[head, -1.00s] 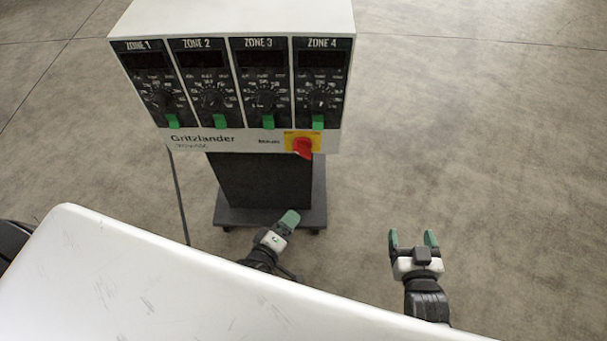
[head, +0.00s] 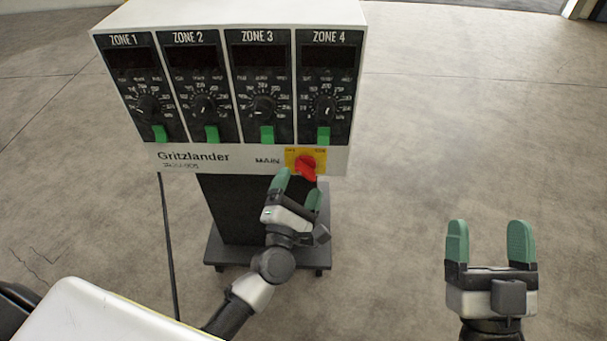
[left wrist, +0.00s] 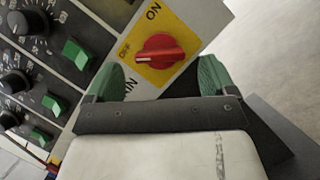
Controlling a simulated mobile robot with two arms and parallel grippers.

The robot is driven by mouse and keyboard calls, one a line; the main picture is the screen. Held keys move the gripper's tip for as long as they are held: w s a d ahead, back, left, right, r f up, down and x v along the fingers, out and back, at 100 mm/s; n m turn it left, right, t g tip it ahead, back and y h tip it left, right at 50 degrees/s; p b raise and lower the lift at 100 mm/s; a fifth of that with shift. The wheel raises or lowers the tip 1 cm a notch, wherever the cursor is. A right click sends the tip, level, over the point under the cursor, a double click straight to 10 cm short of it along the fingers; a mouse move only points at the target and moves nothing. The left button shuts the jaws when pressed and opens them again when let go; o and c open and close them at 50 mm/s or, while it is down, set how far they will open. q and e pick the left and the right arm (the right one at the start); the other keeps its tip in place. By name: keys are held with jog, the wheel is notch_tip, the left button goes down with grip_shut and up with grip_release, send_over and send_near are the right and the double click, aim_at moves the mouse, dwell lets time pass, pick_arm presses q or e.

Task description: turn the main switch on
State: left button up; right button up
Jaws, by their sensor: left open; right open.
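The main switch (head: 306,166) is a red rotary knob on a yellow plate at the lower right of the control box, beside the word MAIN. In the left wrist view the red knob (left wrist: 160,48) shows close up, with OFF and ON printed on the yellow plate. My left gripper (head: 298,188) is open just below and in front of the switch. In the left wrist view its green fingertips (left wrist: 158,80) lie on either side of the knob, which appears beyond them; I cannot tell whether they touch. My right gripper (head: 491,245) is open and empty over the floor at right.
The Gritzlander control box (head: 225,90) has several zone panels with black dials and green switches. It stands on a dark wheeled base (head: 225,252). A cable (head: 167,240) hangs at its left. My white body top fills the lower left. The floor at right is clear.

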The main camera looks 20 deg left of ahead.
aim_at(303, 176)
pick_arm(q)
jog(key=shift+x, duration=1.65)
jog(key=c, duration=0.9)
